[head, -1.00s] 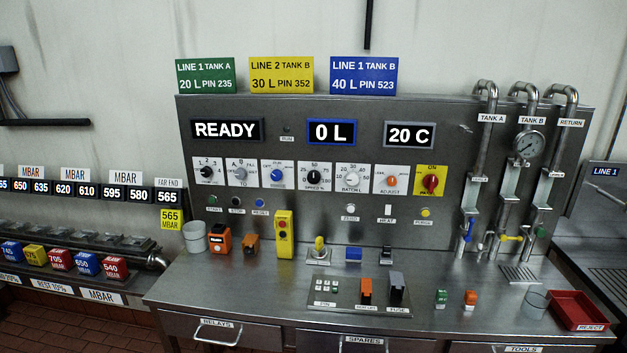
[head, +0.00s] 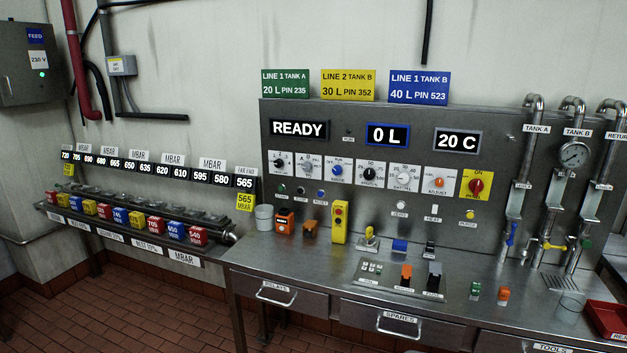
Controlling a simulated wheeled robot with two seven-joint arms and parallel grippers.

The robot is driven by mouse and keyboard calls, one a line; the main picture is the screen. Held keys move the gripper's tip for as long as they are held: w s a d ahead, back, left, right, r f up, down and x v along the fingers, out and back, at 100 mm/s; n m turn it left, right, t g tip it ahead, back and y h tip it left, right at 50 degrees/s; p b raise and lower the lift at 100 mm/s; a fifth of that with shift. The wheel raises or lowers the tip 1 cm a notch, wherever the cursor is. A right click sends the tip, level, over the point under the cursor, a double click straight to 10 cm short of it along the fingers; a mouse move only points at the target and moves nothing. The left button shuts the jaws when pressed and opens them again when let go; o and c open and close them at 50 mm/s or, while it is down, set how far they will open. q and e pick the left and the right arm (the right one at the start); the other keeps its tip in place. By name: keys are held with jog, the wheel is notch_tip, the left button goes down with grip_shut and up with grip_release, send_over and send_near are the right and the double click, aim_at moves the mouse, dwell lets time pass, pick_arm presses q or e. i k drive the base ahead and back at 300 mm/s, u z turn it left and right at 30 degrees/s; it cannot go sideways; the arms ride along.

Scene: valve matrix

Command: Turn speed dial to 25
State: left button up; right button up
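The speed dial (head: 370,173) is a black knob on a white plate in the row of dials on the grey panel, between the blue-knobbed dial (head: 337,170) and the white-knobbed batch dial (head: 404,177). Its pointer and scale are too small to read surely. Neither of my grippers shows in the head view.
The steel bench (head: 330,268) carries a yellow pendant (head: 340,222), orange blocks, a grey bucket (head: 264,218) and a red tray (head: 608,318). Pipes with valves stand at the right. A rack of coloured blocks (head: 140,217) stands at the left. The red tiled floor (head: 120,310) before the rack is clear.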

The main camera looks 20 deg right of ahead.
aim_at(370, 174)
jog(key=u, duration=0.7)
jog(key=i, duration=1.4)
jog(key=z, duration=0.55)
